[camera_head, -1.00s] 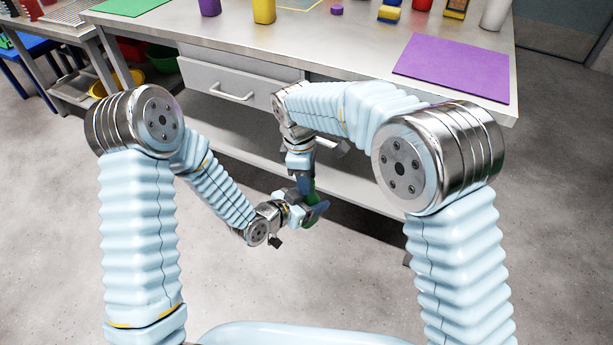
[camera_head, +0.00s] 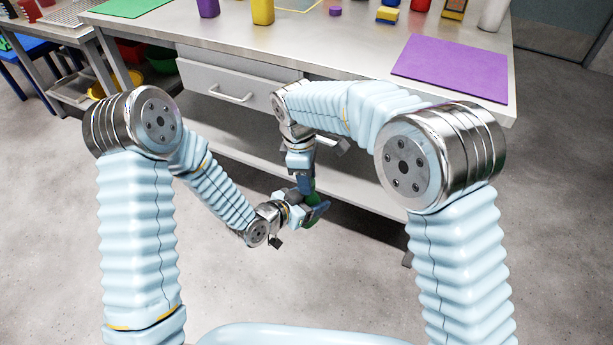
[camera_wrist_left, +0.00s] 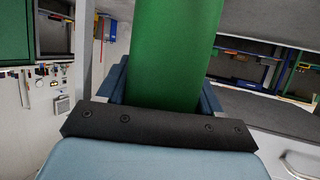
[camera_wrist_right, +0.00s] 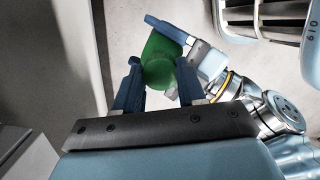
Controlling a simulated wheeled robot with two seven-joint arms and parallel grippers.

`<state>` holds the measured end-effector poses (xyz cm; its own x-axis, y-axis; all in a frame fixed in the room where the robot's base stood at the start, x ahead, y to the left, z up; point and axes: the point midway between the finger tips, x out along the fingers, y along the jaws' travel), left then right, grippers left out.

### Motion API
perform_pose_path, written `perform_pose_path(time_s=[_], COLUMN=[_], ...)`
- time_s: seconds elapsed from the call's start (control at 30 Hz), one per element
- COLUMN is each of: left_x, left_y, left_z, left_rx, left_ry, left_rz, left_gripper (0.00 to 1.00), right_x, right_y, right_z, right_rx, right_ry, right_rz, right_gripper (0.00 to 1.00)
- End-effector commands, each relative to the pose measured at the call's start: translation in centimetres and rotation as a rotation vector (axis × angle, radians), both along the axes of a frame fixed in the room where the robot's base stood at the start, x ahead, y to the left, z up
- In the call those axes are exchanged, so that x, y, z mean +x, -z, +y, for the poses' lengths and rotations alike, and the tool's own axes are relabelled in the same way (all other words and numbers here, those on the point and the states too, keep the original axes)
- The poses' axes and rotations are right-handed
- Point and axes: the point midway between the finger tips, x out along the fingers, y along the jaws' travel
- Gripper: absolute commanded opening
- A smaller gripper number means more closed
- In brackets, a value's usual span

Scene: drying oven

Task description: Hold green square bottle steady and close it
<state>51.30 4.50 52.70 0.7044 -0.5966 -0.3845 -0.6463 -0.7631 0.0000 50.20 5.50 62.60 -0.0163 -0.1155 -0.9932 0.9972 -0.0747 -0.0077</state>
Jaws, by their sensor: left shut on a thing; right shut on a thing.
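The green square bottle (camera_head: 318,207) is small in the head view, held in the air in front of the workbench. It fills the top middle of the left wrist view (camera_wrist_left: 178,50). My left gripper (camera_head: 312,209) is shut on its body. My right gripper (camera_head: 308,188) comes down from above, its blue fingers either side of a round green cap (camera_wrist_right: 159,74) in the right wrist view. The cap lies against the bottle end (camera_wrist_right: 160,46); whether it is fully seated cannot be told. The fingers partly hide the bottle in the head view.
The workbench (camera_head: 330,60) stands ahead, with a purple mat (camera_head: 450,72) on its right side and several coloured containers along the back. Its drawer (camera_head: 235,90) is closed. Open floor lies below the grippers.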

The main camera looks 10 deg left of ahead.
Motion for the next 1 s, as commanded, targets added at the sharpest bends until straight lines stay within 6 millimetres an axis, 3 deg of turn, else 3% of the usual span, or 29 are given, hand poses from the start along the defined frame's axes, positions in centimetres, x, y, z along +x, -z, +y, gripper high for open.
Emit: perform_pose_path(time_s=[0.03, 1.0], left_x=[0.3, 0.4], left_y=[-0.64, -0.62], left_z=[-0.31, -0.22], left_rx=[-0.009, -0.009], left_ry=[0.003, -0.001], left_rz=[-0.019, -0.018], left_gripper=[0.12, 0.12], right_x=[-0.36, -0.63], right_y=[0.44, 1.0], right_z=[0.11, 0.3], right_rx=[-0.003, -0.003], right_ry=[-0.002, -0.006], right_rz=[0.011, 0.011], right_gripper=[0.12, 0.12])
